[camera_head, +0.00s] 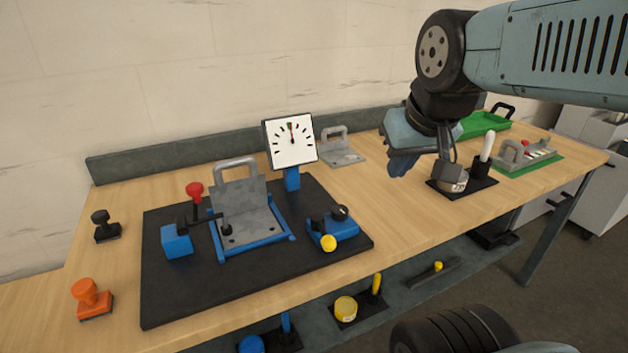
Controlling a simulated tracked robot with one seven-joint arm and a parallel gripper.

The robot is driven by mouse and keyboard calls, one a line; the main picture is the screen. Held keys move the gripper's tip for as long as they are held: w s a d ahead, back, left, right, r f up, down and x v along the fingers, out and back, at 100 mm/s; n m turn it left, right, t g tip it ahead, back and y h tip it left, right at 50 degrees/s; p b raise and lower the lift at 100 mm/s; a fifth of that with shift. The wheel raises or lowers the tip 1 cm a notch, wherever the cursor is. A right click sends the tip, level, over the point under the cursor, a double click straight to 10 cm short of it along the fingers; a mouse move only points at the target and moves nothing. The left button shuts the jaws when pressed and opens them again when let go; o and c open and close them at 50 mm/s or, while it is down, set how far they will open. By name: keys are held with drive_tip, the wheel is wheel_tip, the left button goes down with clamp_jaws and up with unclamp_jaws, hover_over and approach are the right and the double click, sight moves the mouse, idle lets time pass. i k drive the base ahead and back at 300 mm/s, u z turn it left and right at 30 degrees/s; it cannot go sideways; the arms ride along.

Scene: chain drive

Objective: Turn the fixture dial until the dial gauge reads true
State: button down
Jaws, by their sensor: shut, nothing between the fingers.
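The dial gauge (293,153) is a white square face with black tick marks on a blue post at the back of a black base plate (185,296). Its needle points almost straight up, near a small coloured mark; the exact reading is too small to tell. A blue block (342,230) at the plate's right front carries a black knob (340,212), which looks like the fixture dial, and a yellow ball (328,243). My gripper (398,170) is shut and empty, up and to the right of the block, apart from it.
A grey handled plate (245,208) sits in a blue frame, with a red-knobbed lever (195,190) beside it. Orange (91,298) and black (105,227) stamp-like pieces stand at left. Bare wood lies right of the plate.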

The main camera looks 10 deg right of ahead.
sight(340, 213)
drive_tip(key=k, duration=1)
drive_tip(key=z, duration=0.65)
drive_tip(key=i, duration=1)
drive_tip(key=u, duration=0.05)
